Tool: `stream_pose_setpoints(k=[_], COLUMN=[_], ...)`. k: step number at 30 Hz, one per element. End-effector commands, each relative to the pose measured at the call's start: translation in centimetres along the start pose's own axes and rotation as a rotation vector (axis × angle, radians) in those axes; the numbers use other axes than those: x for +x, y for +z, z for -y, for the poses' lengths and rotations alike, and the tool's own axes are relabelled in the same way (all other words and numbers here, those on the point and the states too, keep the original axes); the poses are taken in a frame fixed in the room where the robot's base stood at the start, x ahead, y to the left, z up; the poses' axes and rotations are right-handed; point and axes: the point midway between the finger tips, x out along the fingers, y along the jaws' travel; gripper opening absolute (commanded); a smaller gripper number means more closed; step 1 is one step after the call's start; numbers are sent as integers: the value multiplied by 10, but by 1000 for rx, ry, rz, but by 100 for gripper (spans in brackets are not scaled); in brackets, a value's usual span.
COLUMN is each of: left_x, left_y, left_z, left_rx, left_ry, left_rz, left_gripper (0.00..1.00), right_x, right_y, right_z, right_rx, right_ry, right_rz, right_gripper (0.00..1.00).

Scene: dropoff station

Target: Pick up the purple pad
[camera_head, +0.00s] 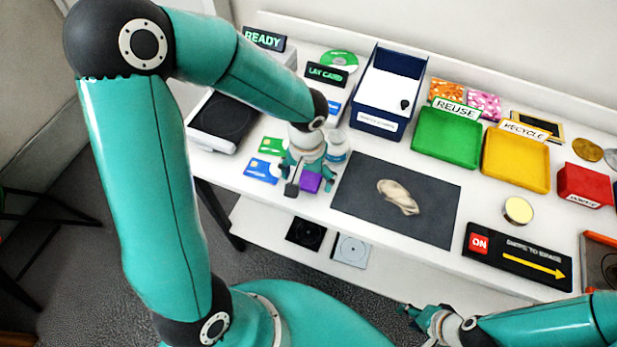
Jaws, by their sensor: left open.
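The purple pad (311,181) is a small purple block at the front edge of the white table, left of the dark mat. My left gripper (308,184) is over it, pointing down, with its fingers open on either side of the pad. The fingers partly hide the pad, and I cannot tell whether they touch it. My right gripper (428,322) is low at the bottom of the view, in front of the table and away from the pad. Its fingers are too small and partly hidden to tell their state.
A jar (337,148) stands close behind my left gripper. Blue and green cards (261,169) lie to its left. The dark mat (350,205) with a crumpled beige cloth (398,197) lies to its right. Green (446,137) and yellow (515,160) trays and a blue bin (377,123) stand behind.

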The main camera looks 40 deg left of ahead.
Motion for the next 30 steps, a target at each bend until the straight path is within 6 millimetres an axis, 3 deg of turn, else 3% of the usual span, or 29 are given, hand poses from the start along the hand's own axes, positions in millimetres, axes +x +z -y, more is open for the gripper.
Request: stream_pose_setpoints(k=[8, 19, 30], left_x=[3, 3, -1], left_y=[0, 0, -1], left_z=[0, 0, 0], left_rx=[0, 0, 0], left_ry=[1, 1, 1], left_rz=[0, -1, -3], left_gripper=[92, 30, 29], right_x=[0, 0, 0], right_y=[0, 0, 0], right_z=[0, 0, 0], right_rx=[0, 0, 0], right_ry=[0, 0, 0], right_rz=[0, 0, 0], right_gripper=[40, 40, 40])
